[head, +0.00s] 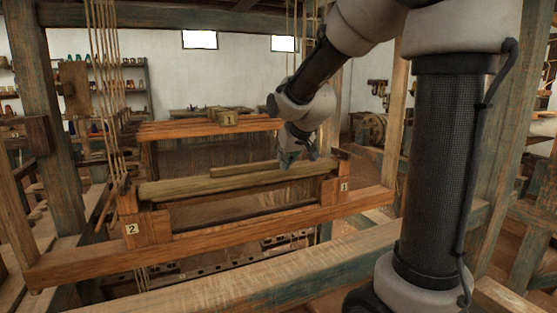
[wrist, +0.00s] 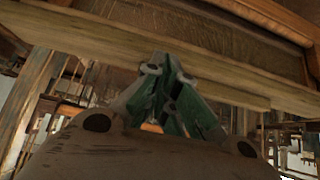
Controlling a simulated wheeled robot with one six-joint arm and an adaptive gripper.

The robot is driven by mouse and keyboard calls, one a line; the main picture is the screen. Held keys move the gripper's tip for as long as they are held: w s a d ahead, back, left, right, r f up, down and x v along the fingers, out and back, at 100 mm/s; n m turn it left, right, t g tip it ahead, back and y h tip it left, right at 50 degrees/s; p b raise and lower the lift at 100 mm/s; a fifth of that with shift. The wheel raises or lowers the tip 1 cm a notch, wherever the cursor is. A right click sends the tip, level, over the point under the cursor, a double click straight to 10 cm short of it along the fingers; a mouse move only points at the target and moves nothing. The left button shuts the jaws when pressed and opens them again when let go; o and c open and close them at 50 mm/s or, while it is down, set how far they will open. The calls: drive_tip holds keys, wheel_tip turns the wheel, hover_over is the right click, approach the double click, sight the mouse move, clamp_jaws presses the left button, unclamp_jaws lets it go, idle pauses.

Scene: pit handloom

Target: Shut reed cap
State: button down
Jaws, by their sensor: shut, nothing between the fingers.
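The reed cap, a long olive-brown wooden bar (head: 215,183), lies across the loom's batten frame between two end posts. A shorter raised strip (head: 240,169) runs along its top. In the wrist view the bar (wrist: 85,40) crosses the upper part of the picture. My gripper (head: 287,161) is at the right part of the bar, close to the end of the raised strip. Its green fingers (wrist: 165,66) are together and empty, with the tips at or just in front of the bar. I cannot tell whether they touch it. The bar's far right end is partly hidden.
The batten's lower beam (head: 240,226) carries end blocks marked 2 (head: 133,229) and 1 (head: 343,186). Hanging cords (head: 103,70) are at the left. A thick front beam (head: 240,277) crosses the foreground. Another wooden beam with a block marked 1 (head: 229,118) stands behind.

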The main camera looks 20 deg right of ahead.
drive_tip(key=s+f+g, duration=0.1)
drive_tip(key=s, duration=0.7)
drive_tip(key=s+f+g, duration=0.1)
drive_tip(key=s+g, duration=0.1)
drive_tip(key=s, duration=0.7)
drive_tip(key=s+f+g, duration=0.1)
drive_tip(key=s, duration=0.8)
drive_tip(key=shift+d+f+g, duration=0.35)
drive_tip(key=shift+f+g, duration=0.05)
drive_tip(key=shift+t, duration=0.5)
drive_tip(key=s+r, duration=0.2)
drive_tip(key=s, duration=0.1)
drive_tip(key=s+r, duration=0.1)
drive_tip(key=shift+s+d, duration=0.1)
drive_tip(key=shift+s, duration=0.15)
